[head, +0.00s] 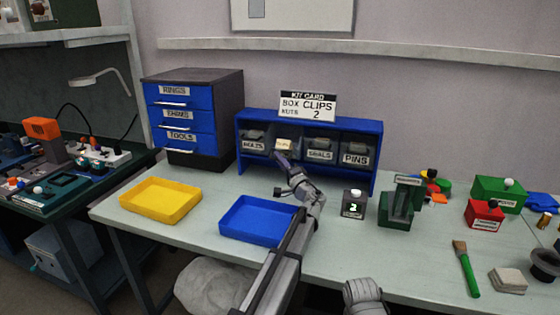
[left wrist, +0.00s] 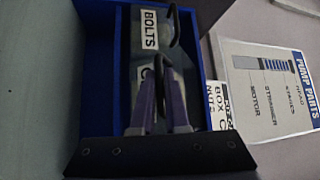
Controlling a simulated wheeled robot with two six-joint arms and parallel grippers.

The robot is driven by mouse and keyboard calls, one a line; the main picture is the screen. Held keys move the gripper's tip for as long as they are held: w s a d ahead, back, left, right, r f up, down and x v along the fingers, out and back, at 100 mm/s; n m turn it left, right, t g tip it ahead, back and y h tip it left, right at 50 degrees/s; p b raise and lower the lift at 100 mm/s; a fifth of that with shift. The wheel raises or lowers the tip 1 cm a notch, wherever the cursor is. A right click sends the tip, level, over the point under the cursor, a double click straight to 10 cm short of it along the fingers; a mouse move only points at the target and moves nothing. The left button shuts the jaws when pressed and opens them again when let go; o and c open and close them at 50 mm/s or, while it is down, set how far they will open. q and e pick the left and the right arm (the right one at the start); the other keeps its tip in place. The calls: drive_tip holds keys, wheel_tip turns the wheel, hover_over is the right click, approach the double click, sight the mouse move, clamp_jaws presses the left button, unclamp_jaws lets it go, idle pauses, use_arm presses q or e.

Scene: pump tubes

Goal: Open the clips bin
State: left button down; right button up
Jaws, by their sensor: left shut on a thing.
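The clips bin (head: 284,145) is the second from the left in a blue rack (head: 309,122) at the back of the table. Its label looks paler and slightly higher than its neighbours, but I cannot tell how far the bin is tipped. My left gripper (head: 281,160) is right in front of this bin, with its arm reaching up from below. In the left wrist view the purple fingers (left wrist: 166,115) are shut beside a label starting with C, near a black handle. My right gripper's fingertips are not in view.
The bolts bin (head: 253,142) is left of it; the seals bin (head: 319,150) and pins bin (head: 355,155) are right. A kit card (head: 308,105) stands on the rack. A blue tray (head: 228,226) and yellow tray (head: 160,214) lie in front. A small display box (head: 353,204) stands right.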

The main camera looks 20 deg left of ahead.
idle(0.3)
use_arm(q)
drive_tip(key=c, duration=0.9)
unclamp_jaws()
drive_tip(key=shift+c, duration=0.2)
drive_tip(key=b+v, duration=0.1)
drive_tip(key=v, duration=0.6)
drive_tip(key=shift+s+d+b, duration=0.25)
drive_tip(key=shift+d+b, duration=0.05)
drive_tip(key=shift+f, duration=0.1)
